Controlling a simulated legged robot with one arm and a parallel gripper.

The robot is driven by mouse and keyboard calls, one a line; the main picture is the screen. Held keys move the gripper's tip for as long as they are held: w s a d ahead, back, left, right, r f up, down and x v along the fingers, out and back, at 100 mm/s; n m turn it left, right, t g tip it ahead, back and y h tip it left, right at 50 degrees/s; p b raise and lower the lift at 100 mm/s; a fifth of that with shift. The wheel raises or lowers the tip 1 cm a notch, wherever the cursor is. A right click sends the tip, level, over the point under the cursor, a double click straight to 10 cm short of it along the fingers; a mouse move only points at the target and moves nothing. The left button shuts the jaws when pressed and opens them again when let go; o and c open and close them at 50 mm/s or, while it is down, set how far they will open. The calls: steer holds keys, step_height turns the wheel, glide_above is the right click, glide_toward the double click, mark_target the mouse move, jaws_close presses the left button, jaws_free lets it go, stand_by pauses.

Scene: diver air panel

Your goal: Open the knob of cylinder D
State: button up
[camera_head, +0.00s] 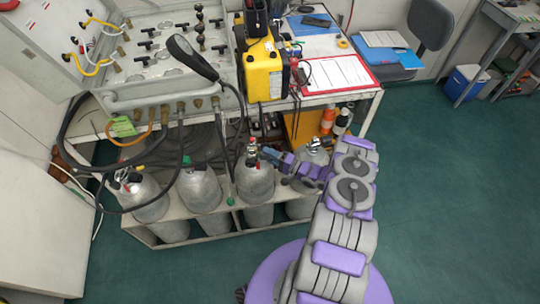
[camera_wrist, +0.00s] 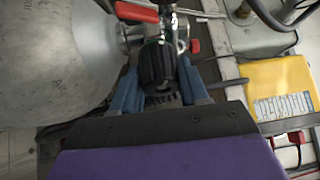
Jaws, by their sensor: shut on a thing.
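Several grey cylinders stand in a low rack. The third cylinder from the left (camera_head: 254,182) has a valve on top, and my gripper (camera_head: 268,154) reaches it from the right. In the wrist view, my gripper (camera_wrist: 160,88) has its two blue fingers on either side of a ribbed black knob (camera_wrist: 157,64) and is shut on it. The grey cylinder body (camera_wrist: 60,60) fills the left of that view. Red handles (camera_wrist: 137,12) show beside the valve. No letter is readable, so I cannot tell which cylinder is D.
The rightmost cylinder (camera_head: 313,154) is partly hidden behind my arm. A gauge panel (camera_head: 165,50) with black hoses is above the rack at left. A yellow case (camera_head: 264,72) stands on the bench. The green floor (camera_head: 455,190) at right is clear.

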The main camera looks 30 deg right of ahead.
steer(key=n, duration=0.1)
steer(key=n+y, duration=0.1)
steer(key=n, duration=0.1)
steer(key=shift+a+f+n+t+y+b, duration=0.2)
steer(key=shift+f+n+t+y+b, duration=0.1)
steer(key=shift+n+t+y, duration=0.1)
steer(key=n+y+b, duration=0.1)
steer(key=n, duration=0.2)
steer(key=shift+n+y+b, duration=0.3)
steer(key=shift+b, duration=0.1)
steer(key=shift+r+n, duration=0.1)
steer(key=shift+n, duration=0.3)
steer(key=shift+w+r+y+b, duration=0.1)
steer(key=shift+y+b, duration=0.2)
steer(key=o, duration=1)
steer(key=shift+w, duration=0.1)
steer(key=shift+o, duration=0.2)
steer(key=shift+d, duration=0.1)
